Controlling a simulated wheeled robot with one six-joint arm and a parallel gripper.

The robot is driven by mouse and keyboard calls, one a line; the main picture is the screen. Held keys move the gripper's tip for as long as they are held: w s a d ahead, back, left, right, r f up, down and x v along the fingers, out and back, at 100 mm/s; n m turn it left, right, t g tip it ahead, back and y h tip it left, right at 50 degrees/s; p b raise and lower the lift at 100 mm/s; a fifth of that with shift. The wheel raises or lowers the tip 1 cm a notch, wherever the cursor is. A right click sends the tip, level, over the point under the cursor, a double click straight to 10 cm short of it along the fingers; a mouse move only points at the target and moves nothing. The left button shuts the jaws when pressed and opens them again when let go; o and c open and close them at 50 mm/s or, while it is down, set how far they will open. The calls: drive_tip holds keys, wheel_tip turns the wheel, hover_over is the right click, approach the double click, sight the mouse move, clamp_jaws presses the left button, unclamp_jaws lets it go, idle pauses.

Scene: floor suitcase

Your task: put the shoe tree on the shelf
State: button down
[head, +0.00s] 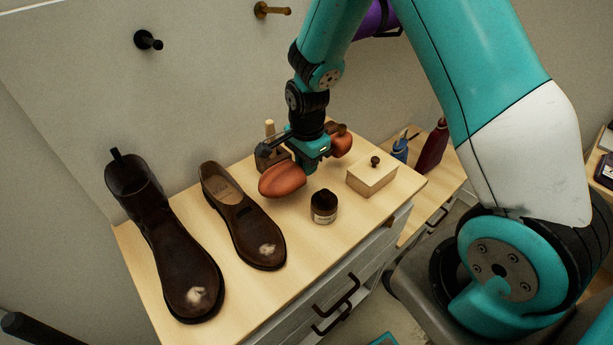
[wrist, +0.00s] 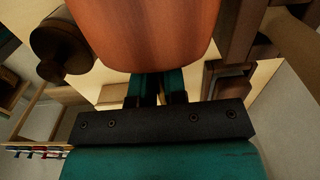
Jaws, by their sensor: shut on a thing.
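The shoe tree (head: 282,180) is reddish-brown wood with a large rounded front and a smaller rounded end to the right. My gripper (head: 311,162) is shut on its middle, over the back of the cabinet top (head: 318,245). I cannot tell whether the shoe tree touches the top. In the wrist view, the shoe tree (wrist: 145,30) fills the upper middle, just beyond my gripper (wrist: 158,88), and hides much behind it. A lower wooden surface (head: 447,180), possibly the shelf, shows at the right of the cabinet.
A dark boot (head: 163,240) and a low shoe (head: 243,218) stand left on the cabinet. An open jar (head: 324,207) and a knobbed wooden box (head: 372,177) stand right. A brush-like wooden thing (head: 270,150) is behind the shoe tree. Bottles (head: 432,147) stand on the lower surface.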

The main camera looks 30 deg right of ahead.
sight(307, 186)
drive_tip(key=shift+f, duration=2.3)
drive_tip(key=shift+f, duration=0.2)
drive_tip(key=c, duration=1.2)
unclamp_jaws()
drive_tip(key=shift+o, duration=0.2)
drive_tip(key=shift+r, duration=0.15)
